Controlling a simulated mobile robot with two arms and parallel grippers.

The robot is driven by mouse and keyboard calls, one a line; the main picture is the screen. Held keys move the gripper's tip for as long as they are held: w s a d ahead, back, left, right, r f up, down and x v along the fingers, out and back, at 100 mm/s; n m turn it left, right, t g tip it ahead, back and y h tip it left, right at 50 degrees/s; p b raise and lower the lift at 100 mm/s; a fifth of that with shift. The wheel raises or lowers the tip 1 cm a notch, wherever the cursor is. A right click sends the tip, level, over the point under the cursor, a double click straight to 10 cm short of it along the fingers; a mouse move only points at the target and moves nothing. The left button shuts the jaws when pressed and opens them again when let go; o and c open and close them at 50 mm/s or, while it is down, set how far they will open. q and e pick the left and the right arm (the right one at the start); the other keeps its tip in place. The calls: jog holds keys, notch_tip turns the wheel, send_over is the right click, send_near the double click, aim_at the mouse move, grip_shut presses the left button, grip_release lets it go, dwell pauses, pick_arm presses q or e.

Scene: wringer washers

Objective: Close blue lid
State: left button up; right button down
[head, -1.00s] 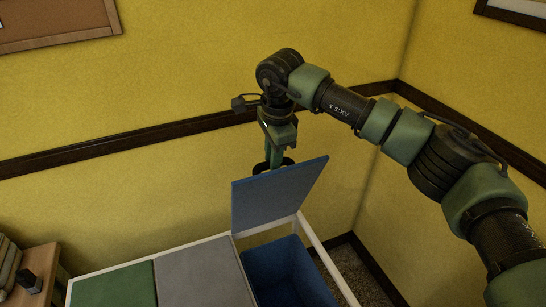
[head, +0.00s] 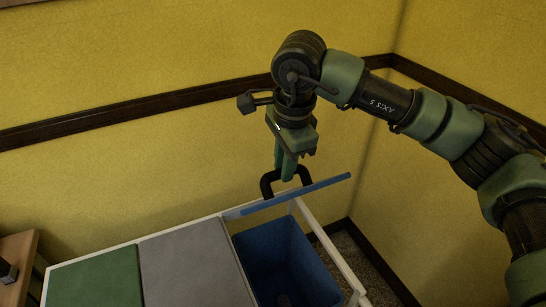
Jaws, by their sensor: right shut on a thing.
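The blue lid (head: 297,194) shows almost edge-on above the blue bin (head: 275,255) at the right end of a white frame. It is part open, and the bin's inside shows below it. A black handle (head: 266,184) stands on the lid's far side. My right gripper (head: 287,172) points down from above and is shut on this handle. The fingertips are partly hidden by the handle and lid. My left gripper is not in view.
A grey lid (head: 190,262) and a green lid (head: 97,280) lie flat to the left on the white frame (head: 329,246). The yellow wall (head: 130,170) with a dark rail stands close behind. A wooden table (head: 20,250) is at the far left.

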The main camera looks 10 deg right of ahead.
jog(key=s+d+f+t+b, duration=0.1)
jog(key=s+d+f+b, duration=0.1)
jog(key=s+f+b, duration=0.4)
jog(key=s+b, duration=0.1)
jog(key=b, duration=0.2)
jog(key=shift+s+d+f+b, duration=0.3)
jog(key=shift+s+b, duration=0.05)
jog(key=c, duration=1.3)
grip_release()
jog(key=v, duration=0.8)
jog(key=shift+s+d+f, duration=0.1)
jog(key=shift+s+d, duration=0.05)
